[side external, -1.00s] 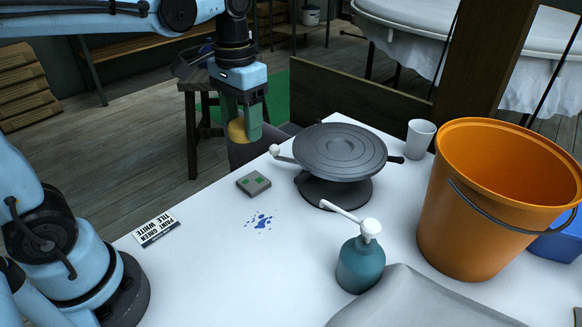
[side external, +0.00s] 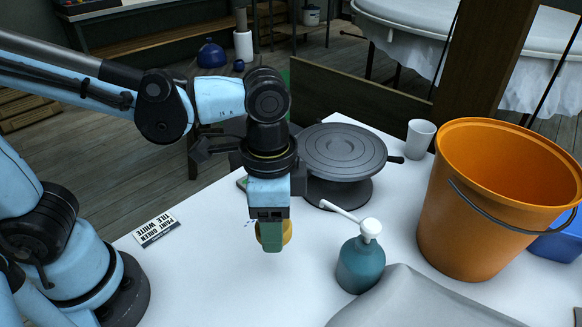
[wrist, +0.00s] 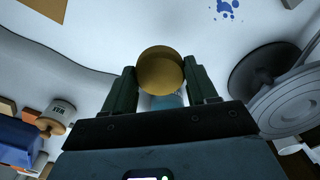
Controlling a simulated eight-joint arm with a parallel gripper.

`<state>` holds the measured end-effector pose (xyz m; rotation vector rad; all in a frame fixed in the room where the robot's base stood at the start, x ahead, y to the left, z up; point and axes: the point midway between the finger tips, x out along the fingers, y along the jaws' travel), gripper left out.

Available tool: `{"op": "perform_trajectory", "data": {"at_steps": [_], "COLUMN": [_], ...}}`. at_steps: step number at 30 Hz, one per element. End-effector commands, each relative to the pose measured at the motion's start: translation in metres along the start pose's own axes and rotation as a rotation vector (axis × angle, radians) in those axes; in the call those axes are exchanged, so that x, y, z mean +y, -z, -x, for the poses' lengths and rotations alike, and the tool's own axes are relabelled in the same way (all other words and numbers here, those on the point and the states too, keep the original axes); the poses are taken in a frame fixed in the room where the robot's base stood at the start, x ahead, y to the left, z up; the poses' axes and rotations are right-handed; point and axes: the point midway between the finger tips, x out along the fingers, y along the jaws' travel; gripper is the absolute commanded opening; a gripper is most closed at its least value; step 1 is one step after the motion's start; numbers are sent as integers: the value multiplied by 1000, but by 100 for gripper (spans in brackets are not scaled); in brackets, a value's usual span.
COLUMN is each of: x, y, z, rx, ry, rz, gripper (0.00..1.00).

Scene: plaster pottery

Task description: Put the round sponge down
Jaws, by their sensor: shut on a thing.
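The round sponge (wrist: 160,70) is yellow-brown and sits between the two green fingers of my gripper (wrist: 161,84) in the wrist view. In the side view my gripper (side external: 271,236) points down over the white table, shut on the sponge (side external: 287,231), which is partly hidden behind a finger. The sponge appears to be held above the tabletop; the exact gap is hard to tell.
The teal pump bottle (side external: 360,264) stands close to the right of my gripper. The dark turntable (side external: 343,150) is behind it, and an orange bucket (side external: 466,240) stands at right. A printed card (side external: 155,229) lies left. The table front-left of the bottle (side external: 240,295) is clear. Blue paint splashes (wrist: 227,9) mark the table.

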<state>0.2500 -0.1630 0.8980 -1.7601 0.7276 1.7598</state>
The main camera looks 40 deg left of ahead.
Motion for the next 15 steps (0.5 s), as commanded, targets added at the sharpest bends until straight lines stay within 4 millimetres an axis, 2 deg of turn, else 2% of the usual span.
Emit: {"op": "perform_trajectory", "data": {"at_steps": [15], "x": [-96], "y": [0], "z": [-58], "rx": [0], "ry": [0], "rz": [3], "gripper": [29]}}
